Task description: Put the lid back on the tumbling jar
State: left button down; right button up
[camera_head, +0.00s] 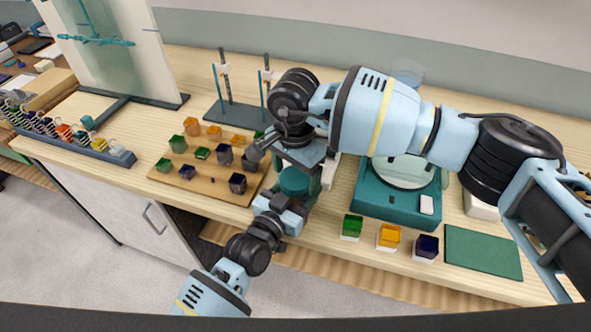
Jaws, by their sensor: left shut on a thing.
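A teal cylindrical thing (295,181), which looks like the tumbling jar, stands at the front edge of the bench in the middle of the head view. My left gripper (290,198) reaches up from below and is shut on its near side. My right gripper (287,150) comes from the right and hangs just above and behind the jar, partly covering its top. Its fingers are too small and overlapped to tell open from shut. I cannot make out a separate lid; it may be hidden by the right gripper.
A wooden board (205,190) with several coloured glass blocks lies left of the jar. A teal machine with a round plate (387,207) stands to the right. Green, orange and dark blue cubes (390,236) line the front edge beside a green mat (482,252). A stand (232,112) rises behind.

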jog(key=c, duration=0.9)
jog(key=m, duration=0.5)
jog(key=shift+c, duration=0.2)
jog(key=m, duration=0.5)
jog(key=o, duration=1.1)
jog(key=shift+r, duration=0.1)
jog(key=shift+r, duration=2.2)
jog(key=shift+c, duration=0.3)
